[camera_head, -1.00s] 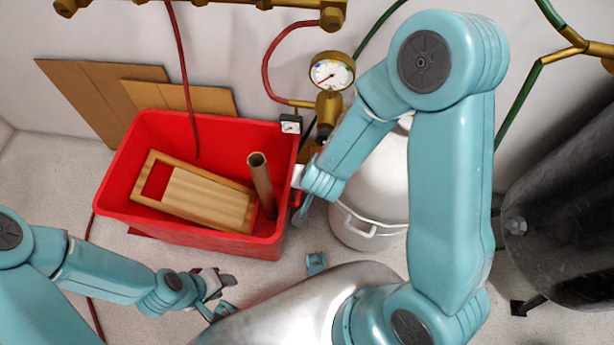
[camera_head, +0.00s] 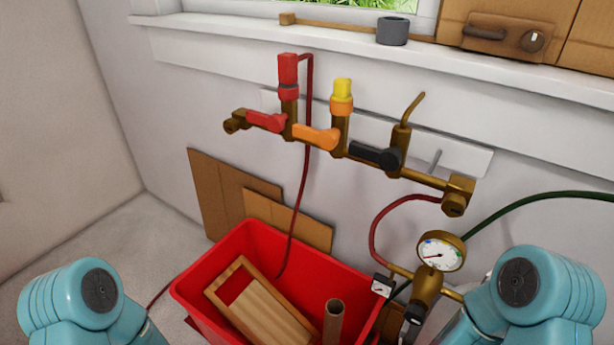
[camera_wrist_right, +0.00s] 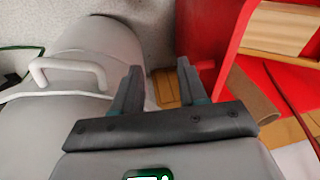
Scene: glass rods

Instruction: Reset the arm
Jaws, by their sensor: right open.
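My right gripper (camera_wrist_right: 160,66) shows in the right wrist view. Its two dark fingers are apart with nothing between them. It is between a white tank (camera_wrist_right: 60,95) with a handle on the left and the red bin (camera_wrist_right: 228,20) on the right. In the head view only my upper arm links show, at the bottom left and bottom right. Both grippers are out of the head view, and my left gripper is in neither view.
The red bin (camera_head: 203,318) holds a wooden frame (camera_head: 262,305) and a brown tube (camera_head: 333,322). A pipe manifold with colored valves (camera_head: 316,137) is on the wall. A pressure gauge (camera_head: 437,254) is at the right. Cardboard sheets (camera_head: 222,190) lean behind the bin.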

